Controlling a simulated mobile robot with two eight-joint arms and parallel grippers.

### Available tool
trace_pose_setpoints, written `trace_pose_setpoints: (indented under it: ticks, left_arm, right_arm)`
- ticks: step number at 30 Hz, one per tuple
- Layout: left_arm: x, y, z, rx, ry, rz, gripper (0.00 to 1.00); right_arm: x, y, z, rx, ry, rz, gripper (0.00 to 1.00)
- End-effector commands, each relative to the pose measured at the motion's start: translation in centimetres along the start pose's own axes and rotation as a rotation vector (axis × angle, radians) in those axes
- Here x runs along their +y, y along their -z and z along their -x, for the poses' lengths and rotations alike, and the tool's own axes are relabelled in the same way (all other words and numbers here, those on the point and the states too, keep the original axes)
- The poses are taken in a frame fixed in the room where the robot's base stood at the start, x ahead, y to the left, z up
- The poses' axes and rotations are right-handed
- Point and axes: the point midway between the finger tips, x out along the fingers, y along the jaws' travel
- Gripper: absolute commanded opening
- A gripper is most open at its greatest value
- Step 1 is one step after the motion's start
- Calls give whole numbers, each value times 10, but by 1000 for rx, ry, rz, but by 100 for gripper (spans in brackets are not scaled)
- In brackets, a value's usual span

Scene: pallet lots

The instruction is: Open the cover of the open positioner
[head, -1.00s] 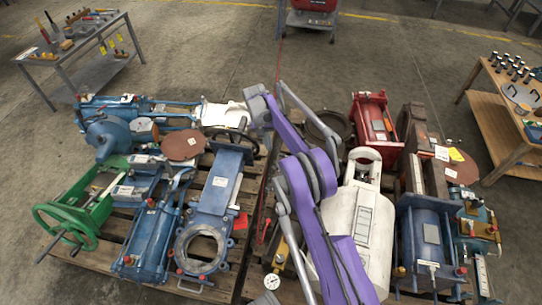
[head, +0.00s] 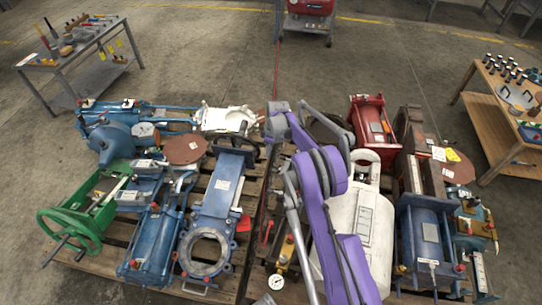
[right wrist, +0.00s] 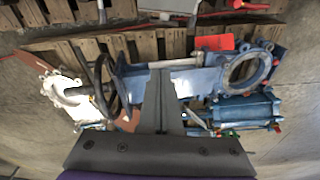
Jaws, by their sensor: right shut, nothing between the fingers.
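My right gripper (right wrist: 161,74) is shut and empty in the right wrist view, its fingers above a blue gate valve. In the head view my purple right arm rises over the pallets; its fingers are hard to make out there. The blue gate valve (head: 222,190) lies on the left pallet, with a dark handwheel at one end and a round flange at the other; it also shows in the right wrist view (right wrist: 205,82). A small box with a pale label (head: 133,197) sits among the blue actuators. I cannot tell which part is the open positioner. My left gripper is not in view.
A green handwheel valve (head: 85,222) is at the left pallet's edge. A white tank (head: 362,215) and a red actuator (head: 372,120) lie on the right pallet. A grey tool table (head: 85,50) and a wooden table (head: 495,125) stand clear on open floor.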

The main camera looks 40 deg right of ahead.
Motion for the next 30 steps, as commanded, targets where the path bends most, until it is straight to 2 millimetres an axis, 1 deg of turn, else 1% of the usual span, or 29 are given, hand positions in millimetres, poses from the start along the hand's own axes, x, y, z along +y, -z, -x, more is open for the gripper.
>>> trace_pose_setpoints:
  ticks: [1, 6, 12, 13, 14, 18, 23, 30]
  left_arm:
    - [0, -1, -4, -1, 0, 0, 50]
    - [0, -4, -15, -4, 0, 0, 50]
    - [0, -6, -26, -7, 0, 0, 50]
    - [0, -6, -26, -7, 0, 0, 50]
    - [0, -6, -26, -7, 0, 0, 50]
    - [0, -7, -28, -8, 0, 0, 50]
    - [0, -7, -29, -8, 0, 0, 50]
    - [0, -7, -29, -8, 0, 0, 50]
  right_arm:
    - [0, 0, -12, -1, 1, 1, 0]
    - [0, 0, -49, -1, 1, 0, 0]
    - [0, 0, -90, -2, 1, -2, 0]
    - [1, -8, -83, -2, -1, -5, 0]
    - [0, -13, -80, -2, -1, -5, 0]
    - [0, -29, -74, -2, -1, -4, 0]
    - [0, -37, -71, -2, 0, -2, 0]
    - [0, -38, -70, -2, 0, -2, 0]
